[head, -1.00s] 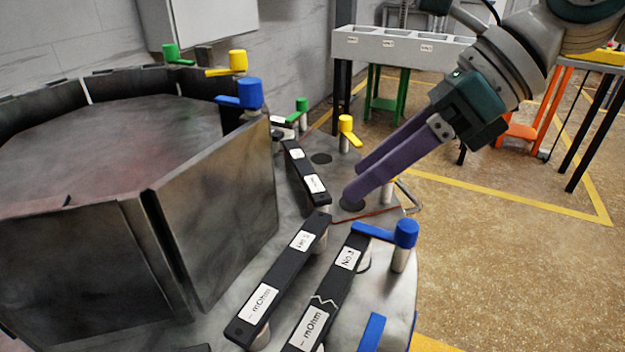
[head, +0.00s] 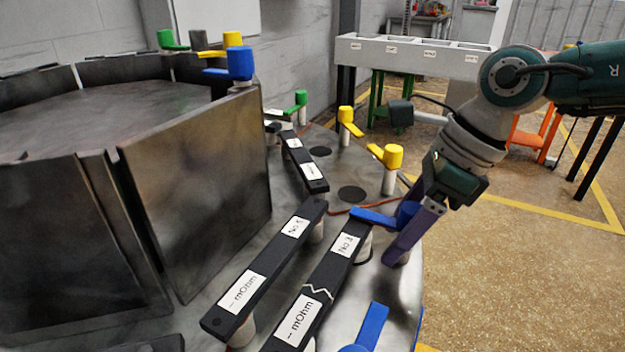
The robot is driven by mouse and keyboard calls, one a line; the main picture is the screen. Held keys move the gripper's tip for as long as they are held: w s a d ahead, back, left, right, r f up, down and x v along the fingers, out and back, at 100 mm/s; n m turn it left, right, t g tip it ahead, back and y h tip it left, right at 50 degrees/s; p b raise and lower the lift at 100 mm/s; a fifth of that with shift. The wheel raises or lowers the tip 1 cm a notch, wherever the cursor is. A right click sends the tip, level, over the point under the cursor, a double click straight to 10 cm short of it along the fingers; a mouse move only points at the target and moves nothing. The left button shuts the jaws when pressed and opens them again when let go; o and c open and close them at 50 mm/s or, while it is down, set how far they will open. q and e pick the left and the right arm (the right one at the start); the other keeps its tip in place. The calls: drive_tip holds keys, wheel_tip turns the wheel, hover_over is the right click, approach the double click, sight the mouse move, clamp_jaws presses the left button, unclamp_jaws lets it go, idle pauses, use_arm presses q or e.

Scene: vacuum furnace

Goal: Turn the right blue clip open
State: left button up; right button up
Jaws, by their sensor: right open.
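Three blue clips show. One, with its arm (head: 372,216) pointing left over the end of the black bar labelled No 2 (head: 335,268), stands on the right edge of the metal plate. My right gripper (head: 398,238) is open, with its purple fingers pointing down and left at this clip. The near finger covers part of its round knob; I cannot tell whether the fingers touch it. Another blue clip (head: 372,328) is at the bottom edge, partly cut off. A third blue clip (head: 239,63) is at the upper left by the metal shield. My left gripper is not in view.
Yellow clips (head: 392,157) and a green clip (head: 299,98) stand farther back on the plate. A second black bar (head: 265,270) lies beside the No 2 bar. The tall metal shield (head: 200,190) fills the left.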

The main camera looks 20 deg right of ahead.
clamp_jaws()
idle(0.6)
idle(0.9)
